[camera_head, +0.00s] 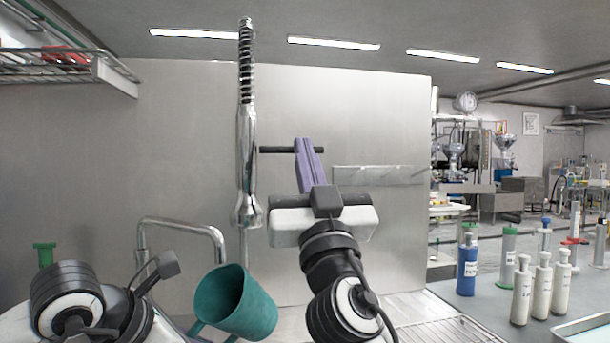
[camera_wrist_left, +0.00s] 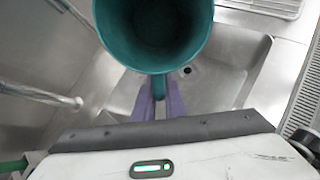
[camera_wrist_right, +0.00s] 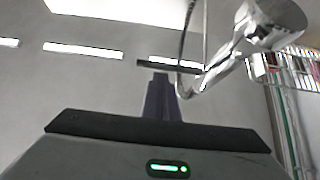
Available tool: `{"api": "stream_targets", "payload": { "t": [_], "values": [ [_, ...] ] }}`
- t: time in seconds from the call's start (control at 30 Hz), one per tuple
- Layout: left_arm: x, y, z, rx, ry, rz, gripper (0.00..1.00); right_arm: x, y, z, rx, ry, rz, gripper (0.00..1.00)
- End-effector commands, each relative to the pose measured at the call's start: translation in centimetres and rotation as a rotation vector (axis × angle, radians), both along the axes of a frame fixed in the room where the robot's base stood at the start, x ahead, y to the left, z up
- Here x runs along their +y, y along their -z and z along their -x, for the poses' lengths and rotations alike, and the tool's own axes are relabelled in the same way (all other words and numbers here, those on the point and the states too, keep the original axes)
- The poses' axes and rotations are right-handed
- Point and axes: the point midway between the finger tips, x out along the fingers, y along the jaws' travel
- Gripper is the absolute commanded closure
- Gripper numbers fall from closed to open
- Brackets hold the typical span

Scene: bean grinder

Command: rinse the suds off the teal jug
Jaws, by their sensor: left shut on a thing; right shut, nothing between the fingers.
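My left gripper (camera_wrist_left: 160,98) is shut on the jug's handle (camera_wrist_left: 158,85), with the jug over the sink (camera_wrist_left: 215,85). No suds or running water can be made out. My right gripper (camera_head: 307,150) is shut and empty, its purple fingers pointing up at the tap's black lever (camera_head: 276,149). In the right wrist view the lever (camera_wrist_right: 150,64) crosses just past the fingertips (camera_wrist_right: 162,80); I cannot tell whether they touch.
A bent metal pipe (camera_head: 185,224) stands behind the jug at the left. A ribbed drainboard (camera_head: 445,332) lies right of the sink. Several bottles, one blue (camera_head: 467,268), stand on the right-hand counter. A wire shelf (camera_head: 60,70) hangs at upper left.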

Motion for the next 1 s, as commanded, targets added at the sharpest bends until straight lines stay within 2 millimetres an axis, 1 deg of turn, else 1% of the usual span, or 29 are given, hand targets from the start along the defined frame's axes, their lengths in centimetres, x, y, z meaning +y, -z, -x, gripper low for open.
{"api": "stream_targets", "payload": {
  "t": [0.3,0.73,0.87,1.0],
  "values": [
    [0.0,-0.1,0.0,-0.001,0.000,0.001,1.00,0.5,1.5,-0.6,0.005,-0.003,-0.004,1.00],
    [0.0,-0.1,0.0,-0.001,0.000,0.001,1.00,0.4,1.6,-0.6,0.004,0.002,0.001,1.00],
    [0.0,-0.1,0.0,-0.001,0.000,0.001,1.00,0.1,1.1,-0.1,0.000,0.002,-0.001,1.00],
    [0.0,-0.1,0.0,-0.001,0.000,0.001,1.00,-0.6,-0.1,1.5,-0.005,-0.001,-0.002,1.00]
  ]
}}
